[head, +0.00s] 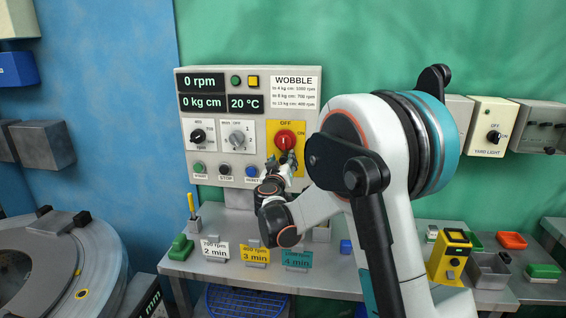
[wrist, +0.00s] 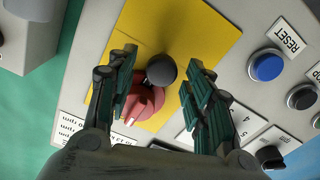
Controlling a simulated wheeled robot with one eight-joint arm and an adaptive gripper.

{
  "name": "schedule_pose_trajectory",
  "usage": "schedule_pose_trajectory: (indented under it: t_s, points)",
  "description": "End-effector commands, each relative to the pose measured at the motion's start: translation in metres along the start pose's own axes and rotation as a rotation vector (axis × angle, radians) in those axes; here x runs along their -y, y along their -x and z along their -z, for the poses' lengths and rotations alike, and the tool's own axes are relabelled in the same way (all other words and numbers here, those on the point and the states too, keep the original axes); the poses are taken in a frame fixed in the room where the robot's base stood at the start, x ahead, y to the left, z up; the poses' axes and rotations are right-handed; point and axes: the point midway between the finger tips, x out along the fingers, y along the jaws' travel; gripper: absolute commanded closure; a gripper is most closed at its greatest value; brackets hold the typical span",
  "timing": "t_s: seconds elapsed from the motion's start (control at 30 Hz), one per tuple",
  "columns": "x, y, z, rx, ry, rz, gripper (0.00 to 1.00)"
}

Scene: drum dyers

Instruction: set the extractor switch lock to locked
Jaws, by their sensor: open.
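The extractor switch is a red rotary knob (head: 286,139) on a yellow plate (head: 273,129), with OFF printed above and ON to its right in the head view. In the wrist view the red knob (wrist: 147,103) lies between my fingers, with a white mark on it. A dark round knob (wrist: 161,70), perhaps the lock, sits beside the red one on the same plate. My gripper (wrist: 158,68) is open, one finger on each side of the dark knob, with gaps showing. In the head view my gripper (head: 283,162) covers the plate's lower part. No lock marking is readable.
The grey control box carries a blue reset button (wrist: 267,66), a dark stop button (wrist: 302,97) and a grey selector (head: 237,138). A shelf below holds number cards, a yellow device (head: 452,256) and small trays. A drum machine (head: 40,264) stands at lower left.

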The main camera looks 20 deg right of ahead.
Motion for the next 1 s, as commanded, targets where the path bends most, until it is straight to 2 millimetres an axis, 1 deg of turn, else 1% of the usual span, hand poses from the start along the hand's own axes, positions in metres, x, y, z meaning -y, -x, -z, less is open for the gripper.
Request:
schedule_pose_trajectory:
  t_s: [0.17,0.4,0.5,0.6,0.73,1.0]
  points:
    - [0.0,0.027,0.0,0.0,0.0,0.002,0.53]
    - [0.001,0.077,0.0,-0.001,0.0,0.003,0.53]
    - [0.001,0.093,0.0,0.0,0.001,0.002,0.53]
    - [0.001,0.105,0.0,0.0,0.001,0.002,0.53]
    - [0.0,0.113,0.0,0.0,0.001,0.001,0.53]
    - [0.0,0.115,0.0,0.0,0.001,0.0,0.53]
